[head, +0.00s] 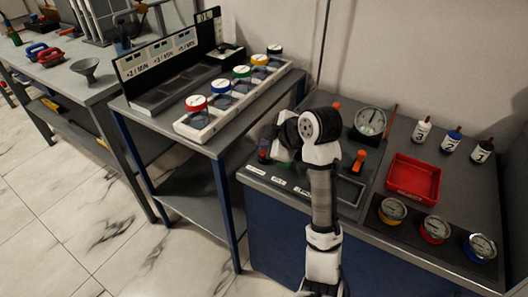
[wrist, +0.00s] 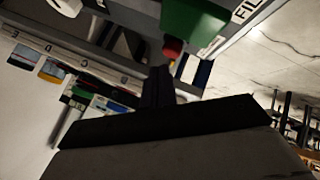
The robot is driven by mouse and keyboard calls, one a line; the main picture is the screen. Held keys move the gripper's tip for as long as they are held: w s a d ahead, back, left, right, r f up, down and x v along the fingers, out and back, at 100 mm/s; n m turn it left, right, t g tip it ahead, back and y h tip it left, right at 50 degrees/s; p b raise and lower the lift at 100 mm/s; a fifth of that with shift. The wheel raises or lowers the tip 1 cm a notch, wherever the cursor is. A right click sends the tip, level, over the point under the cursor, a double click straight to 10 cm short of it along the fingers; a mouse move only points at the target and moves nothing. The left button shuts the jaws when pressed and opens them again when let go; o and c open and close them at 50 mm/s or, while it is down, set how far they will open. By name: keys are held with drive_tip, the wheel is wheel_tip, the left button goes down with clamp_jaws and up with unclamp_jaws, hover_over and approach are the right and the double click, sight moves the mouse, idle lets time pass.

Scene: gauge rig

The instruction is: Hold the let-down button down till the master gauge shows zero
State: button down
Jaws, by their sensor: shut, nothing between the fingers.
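The master gauge (head: 370,121), a round white dial, stands at the back of the rig bench. Its needle shows, but the reading is too small to tell. My gripper (head: 278,153) is low over the left part of the rig panel, partly hidden by my wrist. In the wrist view its dark fingers (wrist: 158,76) are together and empty. Their tips are close to a red knob or button (wrist: 172,47) beside a green block (wrist: 195,22); contact cannot be told. I cannot make out which control is the let-down button.
An orange lever (head: 359,158) stands right of my wrist. A red tray (head: 413,178), several small gauges (head: 435,228) and numbered bottles (head: 452,140) are on the right. A rack of coloured-lid jars (head: 222,108) stands on the table to the left.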

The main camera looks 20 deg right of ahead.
drive_tip(key=shift+f+b, duration=0.35)
drive_tip(key=shift+f, duration=0.1)
drive_tip(key=shift+f+b, duration=0.45)
drive_tip(key=shift+f, duration=0.05)
idle(0.8)
idle(2.9)
drive_tip(key=shift+r+p, duration=0.8)
drive_tip(key=shift+r, duration=0.2)
wheel_tip(320, 180, up, 5)
drive_tip(key=p, duration=0.3)
drive_tip(key=shift+p, duration=0.4)
